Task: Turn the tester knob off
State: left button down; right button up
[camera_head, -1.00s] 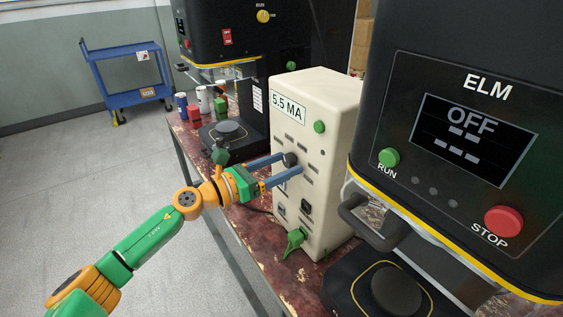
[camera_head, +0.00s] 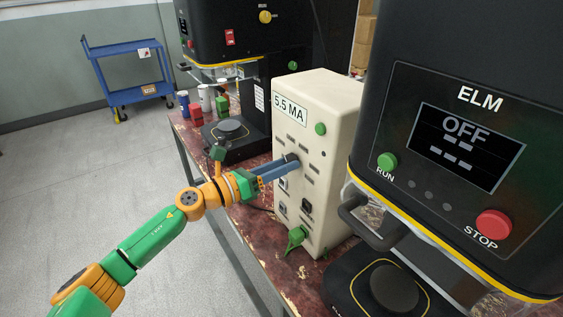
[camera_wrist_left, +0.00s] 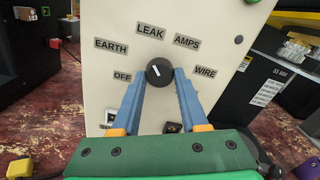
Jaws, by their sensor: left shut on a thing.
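The tester (camera_head: 316,120) is a cream box reading 5.5 MA, standing on the worn red bench. Its black knob (camera_wrist_left: 159,70) shows in the left wrist view, ringed by labels OFF, EARTH, LEAK, AMPS and WIRE. The knob's short white mark leans up and slightly left, roughly towards LEAK; the OFF label (camera_wrist_left: 122,77) is at its left. My left gripper (camera_head: 291,162) is shut on the knob, with one blue finger on each side of it. In the head view the fingers mostly hide the knob. My right gripper is not in view.
A black ELM seamer (camera_head: 455,150) stands close on the right, with a green RUN button and red STOP button (camera_head: 493,224). Another seamer (camera_head: 228,45) and several cans stand behind. A green clip (camera_head: 295,239) hangs low on the tester.

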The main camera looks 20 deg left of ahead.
pick_arm(q)
jog(key=shift+d+r+n+p, duration=0.15)
jog(key=shift+n+p, duration=1.7)
jog(key=shift+n, duration=2.3)
jog(key=shift+a+r+n+p, duration=0.1)
jog(key=shift+n+p, duration=1.75)
jog(key=shift+n, duration=2.3)
jog(key=shift+c, duration=2.2)
grip_release()
jog(key=shift+d, duration=0.1)
